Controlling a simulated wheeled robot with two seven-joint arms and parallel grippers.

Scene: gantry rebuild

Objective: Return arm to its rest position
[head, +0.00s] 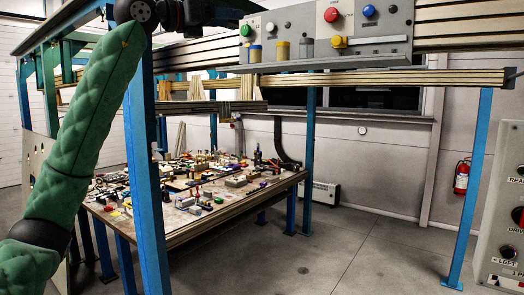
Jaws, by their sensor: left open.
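My left arm (88,125), in a green padded cover, rises from the lower left of the head view to the top edge. Its black wrist joint (136,12) is beside the top of a blue post. My left gripper (205,14) is dark and partly cut off by the top edge, just left of the grey control panel (345,55). The fingers are hard to make out, and I see nothing held in them. My right gripper is not in view.
A blue post (148,180) stands close to my left arm, under blue and aluminium gantry beams (465,35). A long table (240,208) full of small parts stands behind. Another control panel (500,225) is at the right edge. A fire extinguisher (461,178) hangs on the wall. The floor (350,245) at centre right is clear.

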